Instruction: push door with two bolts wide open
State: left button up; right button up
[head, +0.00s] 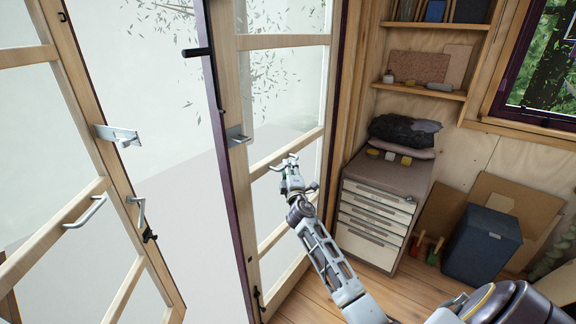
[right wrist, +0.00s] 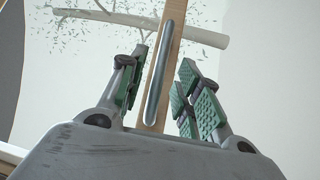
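The door stands as two glazed wooden leaves with a gap between them. The left leaf (head: 106,188) has a pull handle (head: 85,212), a latch plate (head: 118,136) and small black fittings at top and bottom of its edge. The right leaf (head: 248,190) has a metal plate (head: 237,137), a black bolt-like bar (head: 198,52) and a small black fitting low down. My right gripper (head: 289,166) is in front of the right leaf. In the right wrist view its green-padded fingers (right wrist: 160,92) are spread, with a metal bar handle (right wrist: 160,78) showing between them, not clamped. My left gripper is not in view.
A drawer cabinet (head: 376,212) with dark bundles on top stands right of the right leaf. A dark blue bin (head: 482,244) and leaning boards are farther right. Wall shelves (head: 420,90) hang above. Some wooden floor (head: 395,285) shows clear at the bottom.

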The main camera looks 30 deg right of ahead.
jog(key=shift+x, duration=1.6)
grip_shut()
